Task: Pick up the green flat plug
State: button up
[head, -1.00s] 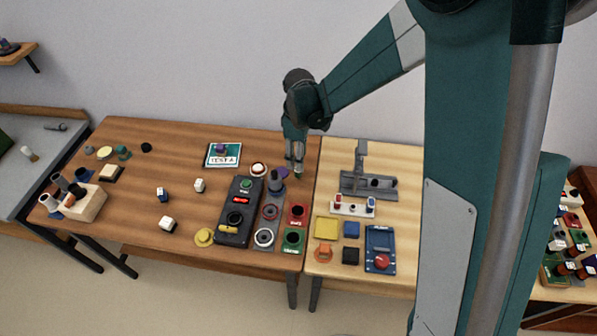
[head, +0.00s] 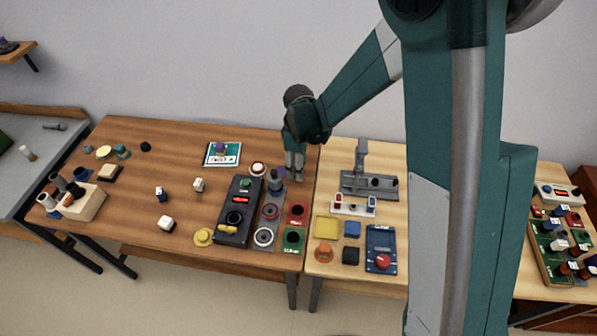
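A small green piece (head: 122,152) lies at the back left of the brown table; it may be the green flat plug, but it is too small to tell its shape. My gripper (head: 296,175) points down near the brown table's back right edge, far to the right of that piece. It is close to a grey-blue cylinder (head: 275,185) and a small purple piece (head: 282,172). The fingertips are small, and I cannot tell their opening or whether they touch anything.
A black control box (head: 240,211) and a grey panel (head: 266,225) stand near the gripper. A green-edged card (head: 223,154) lies behind. A light wooden block (head: 86,203) holds several cylinders. The brown table's middle back is mostly clear. A crowded board (head: 562,243) is at the far right.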

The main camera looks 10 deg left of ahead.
jog(key=shift+f, duration=0.55)
jog(key=shift+c, duration=0.7)
jog(key=c, duration=0.7)
